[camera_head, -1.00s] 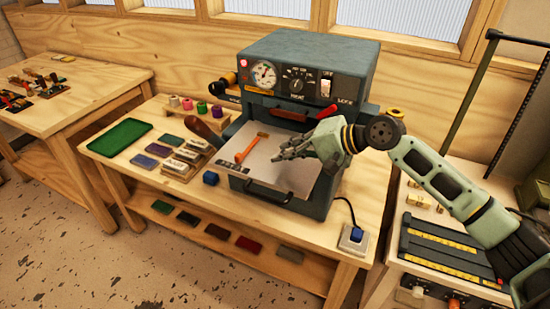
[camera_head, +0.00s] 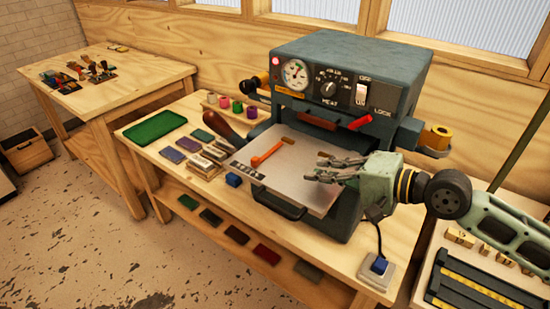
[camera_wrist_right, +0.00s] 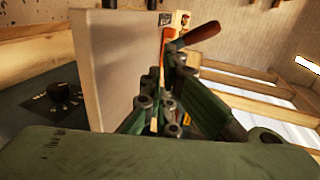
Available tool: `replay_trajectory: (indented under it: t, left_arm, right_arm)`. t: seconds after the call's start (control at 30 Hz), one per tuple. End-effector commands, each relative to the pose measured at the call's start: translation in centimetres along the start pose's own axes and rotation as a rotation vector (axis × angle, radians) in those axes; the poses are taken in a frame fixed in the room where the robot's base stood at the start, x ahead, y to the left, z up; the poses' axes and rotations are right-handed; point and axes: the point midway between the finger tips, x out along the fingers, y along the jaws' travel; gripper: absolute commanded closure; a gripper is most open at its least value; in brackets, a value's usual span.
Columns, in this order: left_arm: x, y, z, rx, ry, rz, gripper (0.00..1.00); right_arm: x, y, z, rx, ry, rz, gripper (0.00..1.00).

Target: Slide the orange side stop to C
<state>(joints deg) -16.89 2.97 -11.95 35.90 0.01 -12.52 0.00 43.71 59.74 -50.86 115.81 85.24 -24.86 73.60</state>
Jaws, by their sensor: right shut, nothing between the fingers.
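The orange side stop (camera_head: 267,153) is a thin bar lying across the pale plate (camera_head: 300,190) of the grey-green heat press (camera_head: 345,75). Its near end sits close to a dark marked strip (camera_head: 247,171) on the plate's left edge; the letters are too small to read. My right gripper (camera_head: 318,169) is shut and empty over the right part of the plate, to the right of the stop and apart from it. In the right wrist view, its fingers (camera_wrist_right: 160,108) are beside the plate (camera_wrist_right: 118,70). My left gripper is out of view.
A blue block (camera_head: 234,180) and stacked foil pieces (camera_head: 203,165) lie left of the press. The press's front handle (camera_head: 279,205) juts out below the plate. A green tray (camera_head: 155,127) is further left. A corded socket box (camera_head: 377,270) sits at the front right.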

Motion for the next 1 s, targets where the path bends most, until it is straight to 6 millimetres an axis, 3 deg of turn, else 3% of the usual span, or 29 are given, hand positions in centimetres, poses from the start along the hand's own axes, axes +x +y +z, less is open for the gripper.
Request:
replay_trajectory:
  t: [0.1, 0.27, 0.6, 1.0]
  left_arm:
    - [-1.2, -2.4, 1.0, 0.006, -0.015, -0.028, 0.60]
    - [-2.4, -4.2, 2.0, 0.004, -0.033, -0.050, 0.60]
    - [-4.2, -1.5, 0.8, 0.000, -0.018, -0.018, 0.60]
    - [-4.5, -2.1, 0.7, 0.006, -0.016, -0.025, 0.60]
  right_arm:
    - [2.1, -0.5, 0.1, 0.002, -0.003, -0.001, 1.00]
    - [5.4, -0.4, 0.1, 0.001, -0.003, 0.000, 1.00]
    - [11.1, -1.1, 0.0, 0.000, -0.001, 0.002, 1.00]
    - [12.4, -1.1, -0.1, 0.000, 0.000, 0.003, 1.00]
